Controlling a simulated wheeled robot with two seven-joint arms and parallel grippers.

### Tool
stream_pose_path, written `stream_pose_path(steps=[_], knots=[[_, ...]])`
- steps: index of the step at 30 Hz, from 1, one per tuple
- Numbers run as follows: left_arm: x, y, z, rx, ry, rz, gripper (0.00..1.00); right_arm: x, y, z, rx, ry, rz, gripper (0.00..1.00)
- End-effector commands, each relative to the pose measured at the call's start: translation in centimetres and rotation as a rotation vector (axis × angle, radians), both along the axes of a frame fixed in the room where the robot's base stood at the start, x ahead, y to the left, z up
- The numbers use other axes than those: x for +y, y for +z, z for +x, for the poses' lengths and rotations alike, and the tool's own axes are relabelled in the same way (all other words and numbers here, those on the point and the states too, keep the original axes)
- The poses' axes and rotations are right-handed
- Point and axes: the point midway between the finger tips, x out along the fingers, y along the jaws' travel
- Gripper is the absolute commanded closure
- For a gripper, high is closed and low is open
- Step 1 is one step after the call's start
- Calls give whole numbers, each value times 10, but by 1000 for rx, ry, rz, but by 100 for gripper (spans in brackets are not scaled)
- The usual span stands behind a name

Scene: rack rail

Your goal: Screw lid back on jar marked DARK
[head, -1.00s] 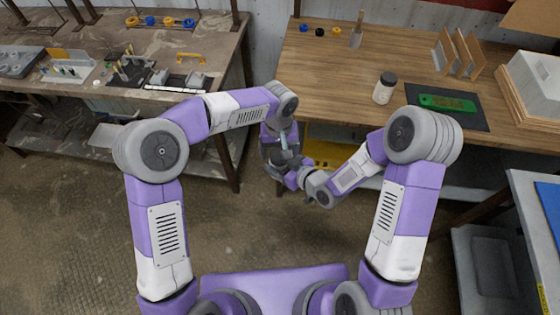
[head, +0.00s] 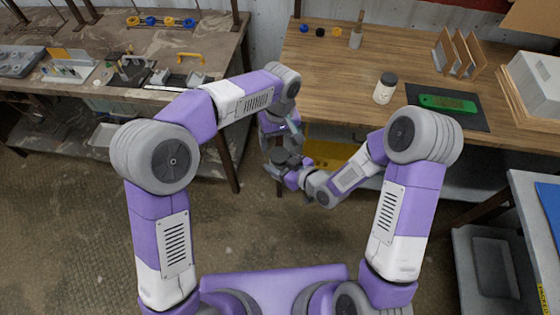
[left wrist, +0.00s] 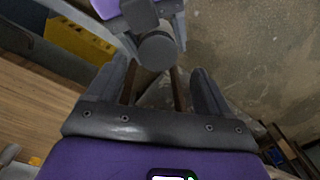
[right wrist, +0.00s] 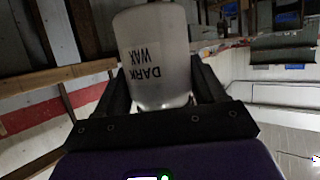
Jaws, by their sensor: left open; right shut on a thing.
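The translucent jar (right wrist: 160,60) has DARK WAX printed on it, upside down in the right wrist view. My right gripper (right wrist: 165,85) is shut on it, with a finger on each side. A dark grey round top that looks like the lid (left wrist: 157,50) shows in the left wrist view, at the jar held by my right gripper. Whether it is seated tight I cannot tell. My left gripper (left wrist: 160,75) is open, its fingertips apart and short of the dark top. In the head view both grippers are close together in front of the wooden bench, partly hidden by my arms.
A second bench (head: 110,90) with tools stands at left. Open floor lies below my grippers.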

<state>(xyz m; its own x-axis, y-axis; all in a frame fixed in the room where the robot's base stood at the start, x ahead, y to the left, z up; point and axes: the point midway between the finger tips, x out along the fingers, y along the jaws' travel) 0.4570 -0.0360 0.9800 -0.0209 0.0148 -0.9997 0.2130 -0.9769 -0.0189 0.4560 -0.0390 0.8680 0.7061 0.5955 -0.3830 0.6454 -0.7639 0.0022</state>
Motion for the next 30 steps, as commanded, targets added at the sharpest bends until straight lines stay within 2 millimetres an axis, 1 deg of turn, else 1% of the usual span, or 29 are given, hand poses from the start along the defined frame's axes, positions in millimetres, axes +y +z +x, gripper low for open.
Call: stream_pose_path(steps=[3,9,13,20,23,26,30], knots=[[-1,11,0,-10,138,1,20,0,1,0,-3,0,1,100],[-1,24,2,-18,300,-10,20,0,1,0,-3,0,1,100],[-1,26,2,-20,335,-14,20,0,1,0,-3,0,1,100],[0,26,2,-19,337,-14,20,0,1,0,-3,0,1,100],[0,25,2,-19,336,-14,20,0,1,0,-3,0,1,100],[-1,18,2,-17,335,-13,20,0,1,0,-3,0,1,100],[0,-2,1,-15,336,-11,20,0,1,0,-2,0,1,100]])
